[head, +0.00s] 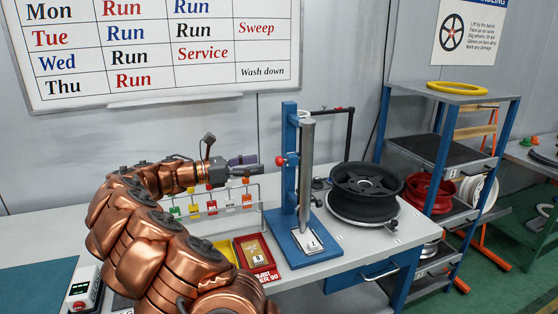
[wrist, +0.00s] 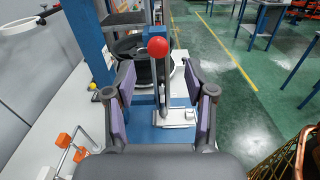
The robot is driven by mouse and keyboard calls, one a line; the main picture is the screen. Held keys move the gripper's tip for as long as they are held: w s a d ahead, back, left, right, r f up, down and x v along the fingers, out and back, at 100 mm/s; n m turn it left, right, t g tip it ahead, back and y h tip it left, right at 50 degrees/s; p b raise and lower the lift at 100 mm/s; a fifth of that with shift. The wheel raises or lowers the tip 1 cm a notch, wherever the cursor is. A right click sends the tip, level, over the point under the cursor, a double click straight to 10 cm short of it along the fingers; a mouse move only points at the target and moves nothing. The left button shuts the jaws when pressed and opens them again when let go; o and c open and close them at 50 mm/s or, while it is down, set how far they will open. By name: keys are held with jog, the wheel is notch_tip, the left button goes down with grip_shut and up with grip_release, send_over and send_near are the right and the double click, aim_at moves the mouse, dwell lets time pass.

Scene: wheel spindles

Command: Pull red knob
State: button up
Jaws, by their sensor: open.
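The red knob (head: 280,161) sits on the left side of the blue spindle stand (head: 290,140), beside its upright grey cylinder. My gripper (head: 252,166) is just left of the knob, at about the same height, with its fingers pointing toward the stand. In the wrist view, my gripper (wrist: 161,72) is open, with its two purple-padded fingers spread wide and nothing between the pads that I can tell is held. The red knob (wrist: 158,47) shows centred between the fingers and a little above their tips in that picture. I cannot tell whether anything touches it.
A black wheel (head: 366,186) lies on a round support to the right of the stand. A rack with colored tags (head: 213,206) and a red tray (head: 262,262) are left of it. Blue shelves (head: 384,120) stand at the right. The wall board (head: 160,45) is behind.

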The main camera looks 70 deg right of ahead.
aim_at(279, 160)
jog(key=shift+p+x, duration=1.15)
jog(key=shift+x, duration=2.8)
jog(key=shift+w+d, duration=0.1)
jog(key=shift+d, duration=0.05)
grip_shut()
